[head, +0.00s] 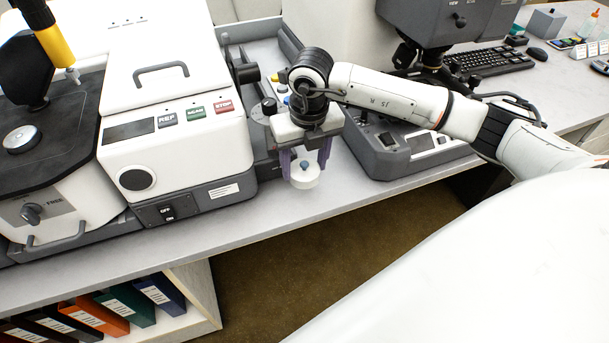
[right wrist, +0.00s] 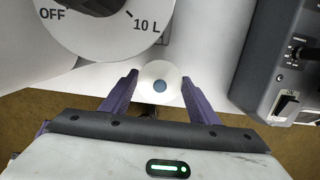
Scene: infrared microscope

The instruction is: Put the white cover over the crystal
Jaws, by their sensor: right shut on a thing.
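My right gripper (head: 304,170) is shut on the white cover (head: 304,183), a small round white piece with a blue-grey knob on top. The purple fingers stand on either side of it. It appears held above the bench's front edge; its exact height is hard to tell. In the right wrist view the cover (right wrist: 152,72) sits between the fingertips (right wrist: 160,80). A silver disc (head: 21,139) lies on the dark top of the instrument at far left; I cannot make out the crystal for certain. My left gripper is not in view.
A white instrument (head: 172,110) with REF, SCAN and STOP buttons stands left of the gripper. A grey control unit (head: 400,140) stands right. A white dial (right wrist: 105,25) marked OFF and 10 L is close ahead.

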